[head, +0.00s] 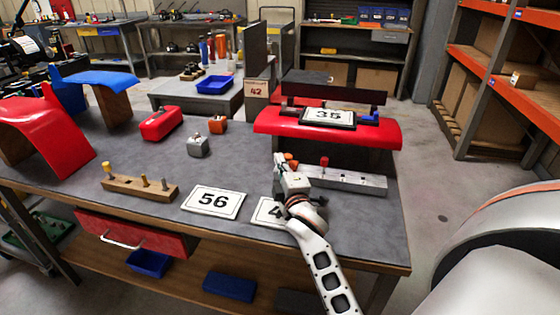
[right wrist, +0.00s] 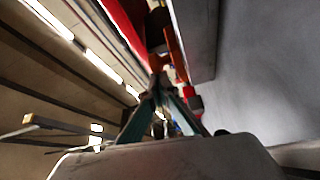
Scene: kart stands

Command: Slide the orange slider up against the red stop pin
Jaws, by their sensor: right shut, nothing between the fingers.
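The grey metal rail (head: 358,181) lies near the right end of the workbench, with the red stop pin (head: 324,161) standing upright on it. The orange slider (head: 291,159) shows partly at the rail's left part, just behind my right gripper (head: 279,160); the gripper and wrist hide the rest of it. A gap shows between the orange part and the red pin. My right gripper is shut and empty, its fingertips together in the right wrist view (right wrist: 160,84). I cannot tell whether the fingers touch the slider. My left gripper is not in view.
A red kart panel (head: 270,122) with a plate marked 35 (head: 328,116) stands behind the rail. A wooden peg block (head: 140,187) and a plate marked 56 (head: 213,201) lie to the left. My wrist partly covers another number plate (head: 264,212). Bare bench lies right of the rail.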

